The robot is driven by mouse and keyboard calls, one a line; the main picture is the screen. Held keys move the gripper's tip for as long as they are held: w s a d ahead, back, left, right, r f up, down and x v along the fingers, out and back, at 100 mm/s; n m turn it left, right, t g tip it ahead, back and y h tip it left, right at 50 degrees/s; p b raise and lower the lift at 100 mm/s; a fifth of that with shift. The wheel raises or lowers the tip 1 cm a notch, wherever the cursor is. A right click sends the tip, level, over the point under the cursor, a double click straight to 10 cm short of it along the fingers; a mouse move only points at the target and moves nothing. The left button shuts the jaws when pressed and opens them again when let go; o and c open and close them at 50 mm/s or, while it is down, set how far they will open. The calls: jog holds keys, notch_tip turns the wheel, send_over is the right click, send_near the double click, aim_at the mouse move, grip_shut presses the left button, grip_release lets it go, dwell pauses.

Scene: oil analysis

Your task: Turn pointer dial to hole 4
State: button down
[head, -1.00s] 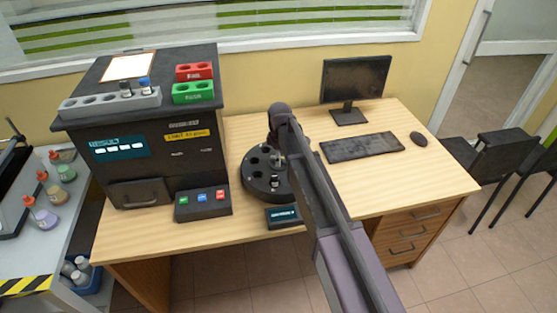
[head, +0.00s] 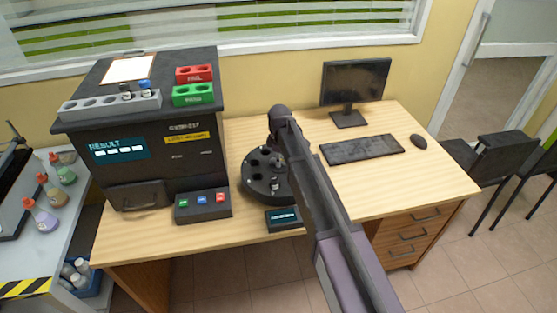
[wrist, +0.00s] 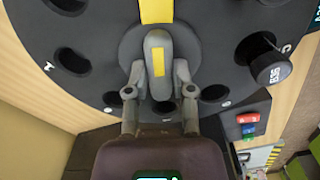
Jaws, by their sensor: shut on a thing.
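The round black dial plate (head: 262,190) stands on the desk and has several holes around its rim. In the wrist view, the grey pointer dial (wrist: 157,60) rises at the plate's middle, with a yellow stripe on it. My gripper (wrist: 159,88) has its two fingers on either side of the pointer dial and is shut on it. A black-capped vial marked B36 (wrist: 268,62) sits in a hole at the right, beside a mark like a 5. A mark like a 4 lies by the hole at the left. In the head view my arm hides the pointer and gripper.
The black analyser (head: 160,150) stands left of the plate, with a button box (head: 203,206) in front. A small display (head: 283,219) sits before the plate. The keyboard (head: 362,149) and monitor (head: 354,82) are to the right. The desk's front right is clear.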

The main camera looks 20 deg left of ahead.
jog(key=shift+s, duration=0.15)
jog(key=m, duration=0.4)
jog(key=shift+d+m, duration=0.1)
jog(key=shift+m, duration=2.1)
jog(key=shift+s, duration=0.1)
jog(key=shift+c, duration=2.4)
grip_release()
jog(key=shift+w, duration=0.2)
